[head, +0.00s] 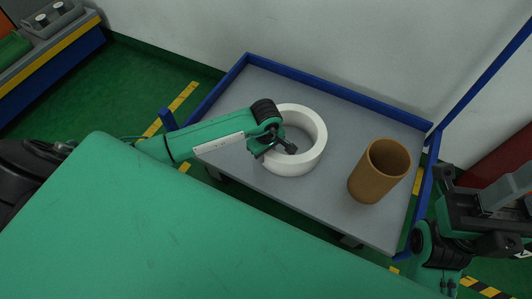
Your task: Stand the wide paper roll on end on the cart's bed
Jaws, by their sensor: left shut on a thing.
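The wide paper roll (313,153) is a thick white ring at the middle of the cart's bed (300,83). It is on end, with its open hole facing up. I cannot tell whether its lower edge touches the grey bed or is slightly above it. My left gripper (278,146) reaches in from the left and is shut on the roll's near-left wall, with a dark finger showing over the hole. Part of the rim is hidden by it. My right gripper (487,222) is at the right edge, off the cart, and its jaws are unclear.
A brown cardboard tube (375,174) stands upright on the bed, right of the roll. A blue rail (340,91) borders the bed's back. Bare bed lies behind the roll. A wall rises behind the cart. A machine (55,45) stands at the far left.

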